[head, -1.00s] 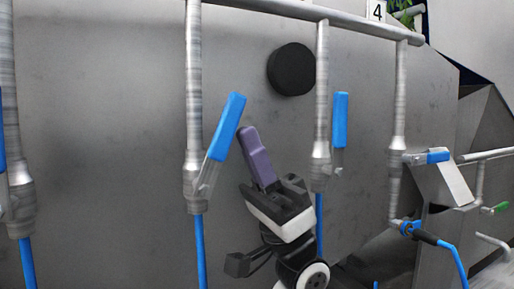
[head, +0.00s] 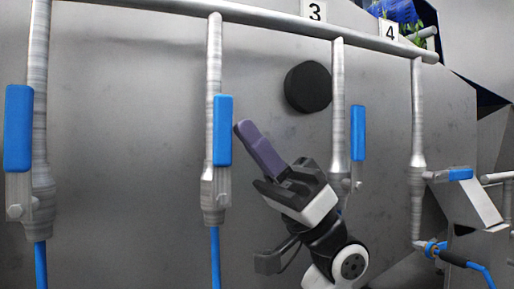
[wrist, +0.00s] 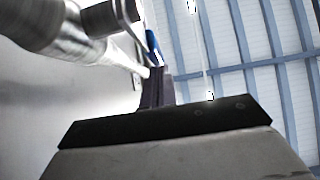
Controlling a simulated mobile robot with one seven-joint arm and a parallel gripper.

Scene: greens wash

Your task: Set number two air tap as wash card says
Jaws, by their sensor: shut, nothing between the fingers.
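The tap second from left has a blue handle (head: 223,130) standing upright along its grey pipe (head: 214,60). Its own number plate is out of view; it is the pipe left of the one under plate 3 (head: 314,10). My gripper (head: 243,128) has purple fingers, shut and empty, tips just right of that handle; I cannot tell whether they touch. In the wrist view the shut fingers (wrist: 156,88) point up beside a partly hidden blue handle (wrist: 152,47). No readable wash card shows.
Taps with upright blue handles stand at far left (head: 18,128) and under plate 3 (head: 358,132). The tap under plate 4 (head: 389,31) has its handle (head: 460,174) sideways. A black disc (head: 308,87) sits on the grey panel (head: 130,130).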

